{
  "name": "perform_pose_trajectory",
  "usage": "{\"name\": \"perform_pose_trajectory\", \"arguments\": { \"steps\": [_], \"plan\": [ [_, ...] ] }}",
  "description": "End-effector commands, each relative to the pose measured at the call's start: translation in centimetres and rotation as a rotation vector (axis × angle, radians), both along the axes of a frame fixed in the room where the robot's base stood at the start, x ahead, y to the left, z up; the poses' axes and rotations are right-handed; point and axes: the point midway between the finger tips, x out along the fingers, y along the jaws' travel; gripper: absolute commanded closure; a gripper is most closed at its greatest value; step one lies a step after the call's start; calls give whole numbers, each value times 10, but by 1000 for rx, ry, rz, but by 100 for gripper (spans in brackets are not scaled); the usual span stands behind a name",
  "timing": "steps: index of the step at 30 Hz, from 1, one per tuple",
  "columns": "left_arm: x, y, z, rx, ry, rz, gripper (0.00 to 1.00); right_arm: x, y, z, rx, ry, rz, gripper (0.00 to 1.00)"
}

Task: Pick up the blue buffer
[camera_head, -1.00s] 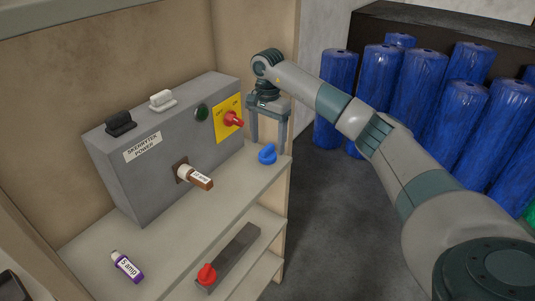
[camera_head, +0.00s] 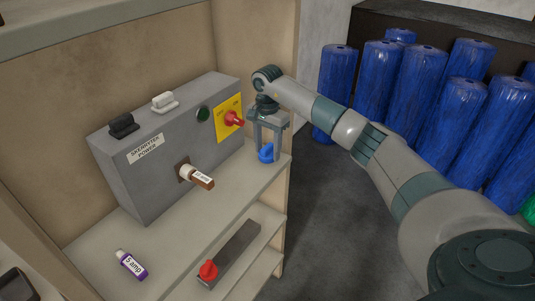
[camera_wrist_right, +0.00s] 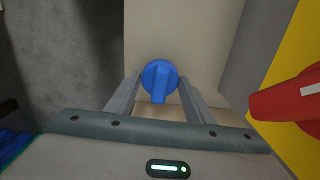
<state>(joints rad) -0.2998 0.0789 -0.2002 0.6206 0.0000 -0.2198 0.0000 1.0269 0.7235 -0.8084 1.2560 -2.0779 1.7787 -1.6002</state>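The blue buffer (camera_head: 265,154), a small round piece with a grip bar, is at the right end of the cabinet's upper shelf. My right gripper (camera_head: 268,151) points down over it with its fingers apart, one on either side. My left gripper is not in view.
A grey power box (camera_head: 150,178) with a red switch (camera_head: 234,119) stands left of the gripper. A brown fuse (camera_head: 201,180) sticks out of its front. A purple fuse (camera_head: 132,265) lies on the shelf (camera_head: 182,232). A red knob (camera_head: 208,270) sits lower. Blue rolls (camera_head: 375,90) stand at right.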

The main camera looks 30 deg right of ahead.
Motion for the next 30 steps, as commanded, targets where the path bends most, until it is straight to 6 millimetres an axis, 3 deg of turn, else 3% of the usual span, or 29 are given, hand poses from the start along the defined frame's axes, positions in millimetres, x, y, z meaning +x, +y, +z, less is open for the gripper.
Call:
{"name": "perform_pose_trajectory", "arguments": {
  "steps": [1,3,14,21,30],
  "plan": [
    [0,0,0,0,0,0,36,0,0,0,0,0,0,65],
    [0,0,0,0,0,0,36,0,0,0,0,0,0,77],
    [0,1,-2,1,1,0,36,0,0,1,-1,-1,0,77],
    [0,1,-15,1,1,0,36,-3,-2,6,0,-2,1,77],
    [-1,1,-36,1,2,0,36,-3,-2,48,0,-5,1,77]
  ]
}}
